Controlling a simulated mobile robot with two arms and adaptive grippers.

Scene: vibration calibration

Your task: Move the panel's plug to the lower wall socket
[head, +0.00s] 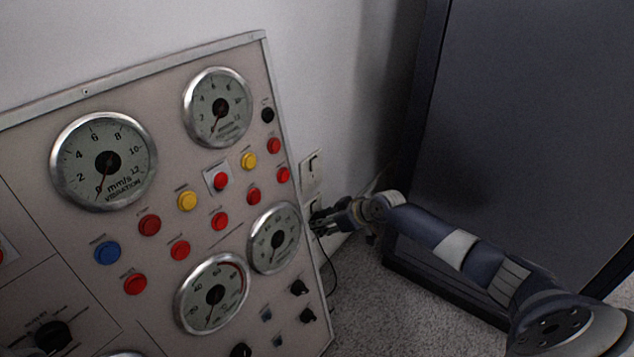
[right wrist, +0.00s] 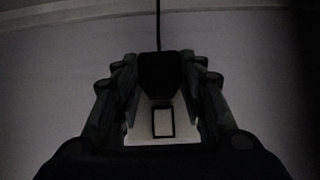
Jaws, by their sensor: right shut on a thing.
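My right gripper (head: 322,221) is at the wall just beyond the panel's right edge, in front of the lower wall socket (head: 314,208), which it partly hides. In the right wrist view, the black plug (right wrist: 160,74) sits between the fingers of my right gripper (right wrist: 162,82), which is shut on it. The plug's cable runs up in that view. A white socket plate with a dark-outlined rectangle (right wrist: 163,122) shows behind the plug. Whether the plug is seated in the socket or just in front of it, I cannot tell. The upper wall socket (head: 312,172) is above the gripper. My left gripper is not in view.
The tilted panel (head: 205,245) with gauges, buttons and knobs fills the left, its right edge close to my gripper. A black cable (head: 331,262) hangs beside this edge. A large dark cabinet (head: 520,120) stands at the right, behind my arm. Speckled floor lies between.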

